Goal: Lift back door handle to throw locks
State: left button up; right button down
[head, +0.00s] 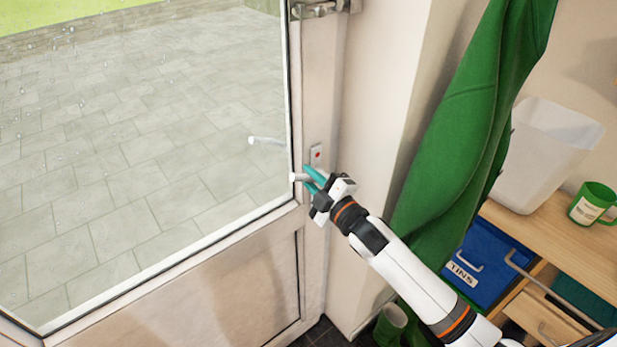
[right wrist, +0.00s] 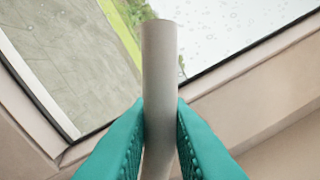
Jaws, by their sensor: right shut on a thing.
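The back door (head: 235,270) is a pale framed door with a large glass pane. Its handle (head: 298,177) is a light grey lever at the door's right edge, pointing left. My right gripper (head: 315,178) has teal fingers and is shut on the handle. In the right wrist view the handle (right wrist: 159,60) stands up between the two teal fingers (right wrist: 160,135), its free end beyond them. A plate with a red mark (head: 317,154) sits on the door edge just above the handle. My left gripper is not in view.
A green coat (head: 465,120) hangs right of the door. A wooden bench (head: 550,235) holds a white bin (head: 545,155) and a green mug (head: 594,203). A blue box (head: 485,268) sits below, near a green boot (head: 390,325). A metal fitting (head: 318,9) is on the upper door edge.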

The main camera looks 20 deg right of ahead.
jog(key=shift+d+r+m, duration=0.15)
jog(key=shift+r+m, duration=0.05)
jog(key=shift+m, duration=0.2)
jog(key=c, duration=1.4)
grip_release()
jog(key=shift+s+d+f, duration=0.15)
jog(key=shift+s, duration=0.15)
jog(key=shift+b+v, duration=1.95)
jog(key=shift+v, duration=3.7)
